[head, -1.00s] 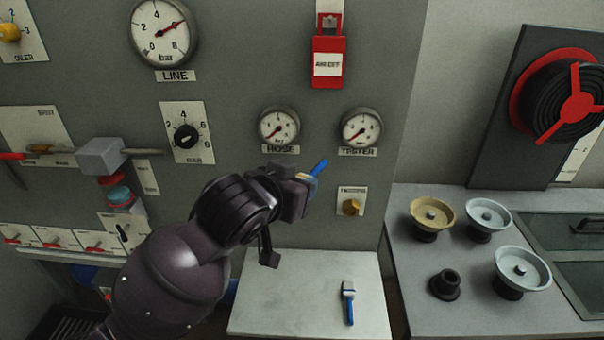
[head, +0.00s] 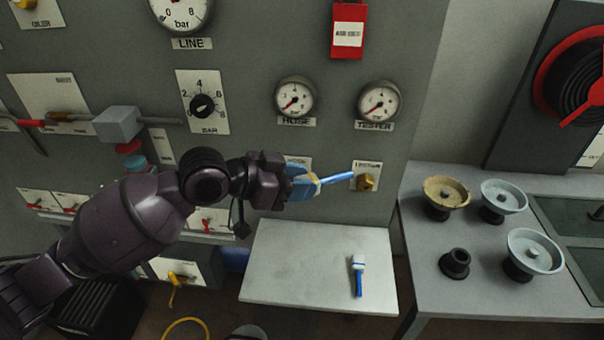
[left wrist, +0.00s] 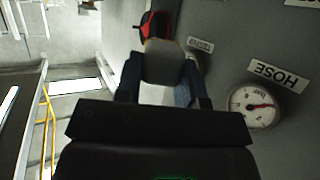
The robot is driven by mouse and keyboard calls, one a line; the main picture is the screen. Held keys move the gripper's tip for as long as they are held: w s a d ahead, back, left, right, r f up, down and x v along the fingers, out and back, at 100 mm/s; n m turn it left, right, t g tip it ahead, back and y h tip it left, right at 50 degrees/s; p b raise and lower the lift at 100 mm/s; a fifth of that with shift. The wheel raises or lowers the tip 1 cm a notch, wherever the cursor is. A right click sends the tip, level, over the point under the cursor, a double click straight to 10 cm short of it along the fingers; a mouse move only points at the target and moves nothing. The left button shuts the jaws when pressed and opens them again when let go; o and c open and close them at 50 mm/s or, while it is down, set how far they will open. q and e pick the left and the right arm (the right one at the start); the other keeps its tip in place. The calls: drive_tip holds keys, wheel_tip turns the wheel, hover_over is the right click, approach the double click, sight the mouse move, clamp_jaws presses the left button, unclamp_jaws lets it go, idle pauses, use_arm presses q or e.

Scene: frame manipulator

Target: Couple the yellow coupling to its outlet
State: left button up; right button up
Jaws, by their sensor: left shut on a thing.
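In the left wrist view, a grey rounded end (left wrist: 162,62) shows between the fingers (left wrist: 160,85); the rest is hidden. A yellow fitting (head: 174,283) hangs low on the panel, and a yellow hose loop (head: 187,324) lies below. I cannot tell which yellow part is the coupling. My right gripper is not seen.
A pale shelf (head: 310,255) below the gripper holds a blue-handled brush (head: 358,274) and is otherwise bare. Hose (head: 295,97) and tester (head: 380,101) gauges are above. A grey counter (head: 425,265) at right carries several bowl-topped stands.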

use_arm(q)
drive_tip(key=shift+s+a+f+m+g+h, duration=0.2)
drive_tip(key=shift+f+m+g, duration=0.25)
drive_tip(key=shift+m+g, duration=0.3)
drive_tip(key=shift+s+a+f+m+g+h, duration=0.1)
drive_tip(key=shift+a+f+m+g+h, duration=0.15)
drive_tip(key=shift+f+m+g, duration=0.4)
drive_tip(key=shift+s+a+f+m+g+h, duration=0.1)
drive_tip(key=shift+a+f+m+g+h, duration=0.2)
drive_tip(key=shift+m+g, duration=0.5)
